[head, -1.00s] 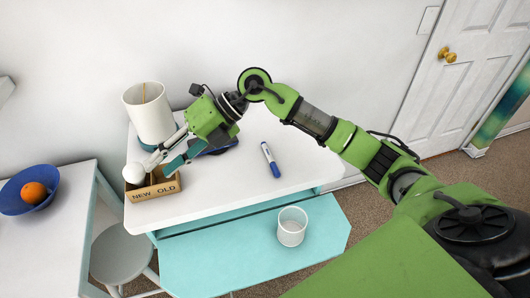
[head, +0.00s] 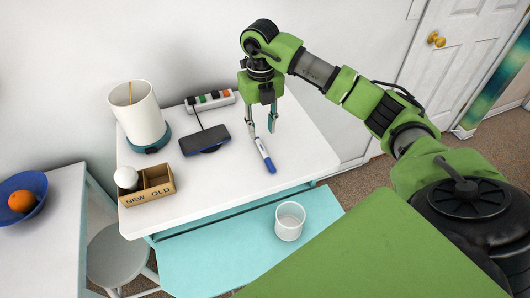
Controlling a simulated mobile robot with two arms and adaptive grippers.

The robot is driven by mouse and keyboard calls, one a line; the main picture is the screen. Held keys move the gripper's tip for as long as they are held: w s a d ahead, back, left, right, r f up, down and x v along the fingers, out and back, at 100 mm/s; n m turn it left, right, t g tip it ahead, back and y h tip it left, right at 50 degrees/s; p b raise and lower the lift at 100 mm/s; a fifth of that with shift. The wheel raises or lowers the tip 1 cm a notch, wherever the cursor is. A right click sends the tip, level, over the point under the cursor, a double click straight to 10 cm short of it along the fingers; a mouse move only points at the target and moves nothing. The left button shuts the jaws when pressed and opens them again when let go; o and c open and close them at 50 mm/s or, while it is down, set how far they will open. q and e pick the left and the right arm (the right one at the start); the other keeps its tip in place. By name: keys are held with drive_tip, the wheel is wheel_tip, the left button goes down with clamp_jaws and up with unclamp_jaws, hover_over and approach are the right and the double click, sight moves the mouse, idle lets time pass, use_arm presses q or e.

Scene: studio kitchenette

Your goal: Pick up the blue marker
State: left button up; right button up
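The blue marker (head: 265,155) is white with a blue cap end and lies on the white desk (head: 220,187), right of the dark phone-like device. My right gripper (head: 262,130) points down above the desk at the marker's far end. Its two fingers are spread apart, with nothing visible between them. The left finger's tip shows beside the marker's far end; I cannot tell whether it touches. My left gripper is not in view.
A cardboard box (head: 150,187) marked NEW and OLD holds a white bulb (head: 126,177). A lamp (head: 138,115), a dark device (head: 205,140) and a power strip (head: 210,100) stand at the back. A white cup (head: 290,221) stands on the teal lower surface (head: 215,255).

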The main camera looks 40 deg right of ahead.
sight(261, 146)
drive_tip(key=f, duration=0.1)
drive_tip(key=f+p, duration=0.1)
drive_tip(key=f, duration=0.1)
drive_tip(key=f+p, duration=0.1)
drive_tip(key=f, duration=0.1)
drive_tip(key=shift+s+a+f, duration=0.25)
drive_tip(key=shift+f, duration=0.3)
clamp_jaws()
